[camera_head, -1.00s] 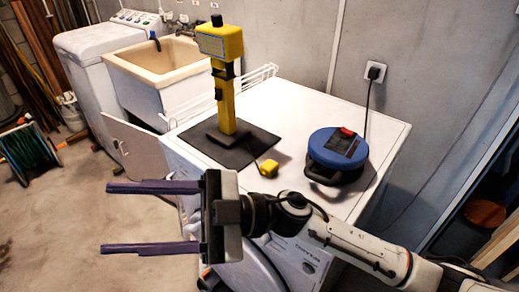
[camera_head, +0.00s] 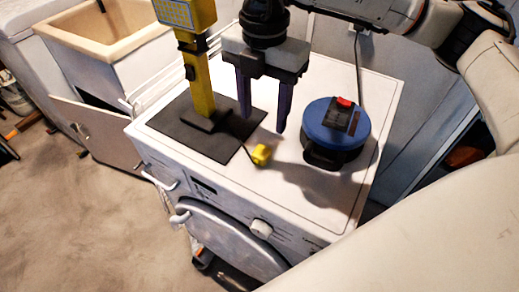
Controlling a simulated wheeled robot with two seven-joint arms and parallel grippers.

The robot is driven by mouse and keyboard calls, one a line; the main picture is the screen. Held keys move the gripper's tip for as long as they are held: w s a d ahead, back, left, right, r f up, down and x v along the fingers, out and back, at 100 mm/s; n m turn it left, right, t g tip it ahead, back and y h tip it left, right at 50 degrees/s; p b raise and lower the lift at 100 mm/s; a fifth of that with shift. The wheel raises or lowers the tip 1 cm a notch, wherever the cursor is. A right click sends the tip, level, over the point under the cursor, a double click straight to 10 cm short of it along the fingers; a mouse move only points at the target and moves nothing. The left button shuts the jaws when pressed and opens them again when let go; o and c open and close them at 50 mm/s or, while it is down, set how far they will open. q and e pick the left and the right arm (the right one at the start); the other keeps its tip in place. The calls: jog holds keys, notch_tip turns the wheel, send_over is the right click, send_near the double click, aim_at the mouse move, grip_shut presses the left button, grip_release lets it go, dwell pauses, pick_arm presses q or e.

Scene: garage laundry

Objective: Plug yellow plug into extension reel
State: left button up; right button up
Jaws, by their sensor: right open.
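The blue extension reel (camera_head: 322,117), with a red part on top, sits to the right of the plug. My right gripper (camera_head: 263,126) points down above the machine top, with its two dark fingers apart and nothing between them. In the picture its fingertips are just above the plug; the exact height is hard to tell. My left gripper is out of view.
The dark mat (camera_head: 170,124) lies under the lamp. A beige sink (camera_head: 100,40) stands behind to the left, beside a white wire rack. A cord rises behind the reel along the wall. The machine top (camera_head: 310,190) is clear in front of the reel.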

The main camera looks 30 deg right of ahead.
send_over(262, 151)
jog(key=shift+s+f, duration=0.1)
jog(key=shift+f, duration=2.5)
jog(key=shift+f+p, duration=0.7)
jog(key=shift+f, duration=1.9)
jog(key=shift+c, duration=0.4)
jog(key=c, duration=1)
